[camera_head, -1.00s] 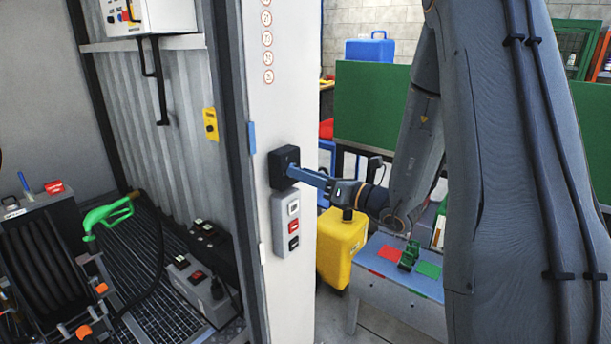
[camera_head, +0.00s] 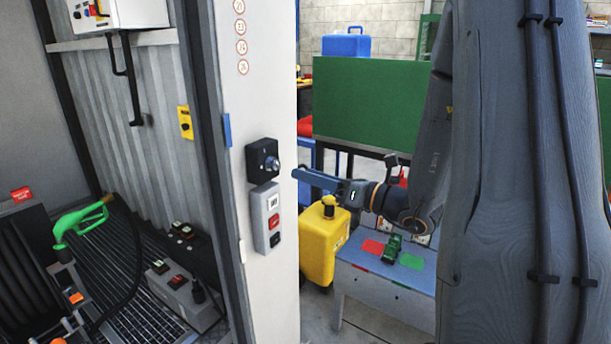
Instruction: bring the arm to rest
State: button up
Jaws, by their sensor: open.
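My gripper (camera_head: 297,174) is at the middle of the view, at the end of my dark grey arm, pointing left. It is open and seen from the side, with its blue fingers empty. It is apart from the black box with a round silver knob (camera_head: 264,161) on the white door post, with a small gap between them. The arm's upper links fill the right side of the view.
A grey button box (camera_head: 265,217) is on the white post (camera_head: 283,90) below the knob. A yellow can (camera_head: 321,250) and a grey bench (camera_head: 385,290) with red and green patches stand below the gripper. A green panel (camera_head: 365,103) is behind. A green fuel nozzle (camera_head: 80,219) is at left.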

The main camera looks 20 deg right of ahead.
jog(key=s+a+f+n+g+y, duration=0.1)
jog(key=s+a+f+n+g, duration=0.25)
jog(key=a, duration=0.25)
jog(key=s+a+f+n+g+y, duration=0.1)
jog(key=s+a+f+n+g, duration=0.1)
jog(key=s+a+n+g, duration=0.25)
jog(key=s+a+f+n+g+h, duration=0.35)
jog(key=s+f+n+g, duration=0.35)
jog(key=s+n, duration=0.25)
jog(key=d+f+n+t+h+b, duration=0.1)
jog(key=d+f+n+h, duration=0.1)
jog(key=d+n+h, duration=0.6)
jog(key=n+h, duration=0.1)
jog(key=n, duration=0.6)
jog(key=shift+s+d+f+t+h, duration=0.15)
jog(key=shift+s+f+t+h, duration=0.1)
jog(key=shift+t+h, duration=0.1)
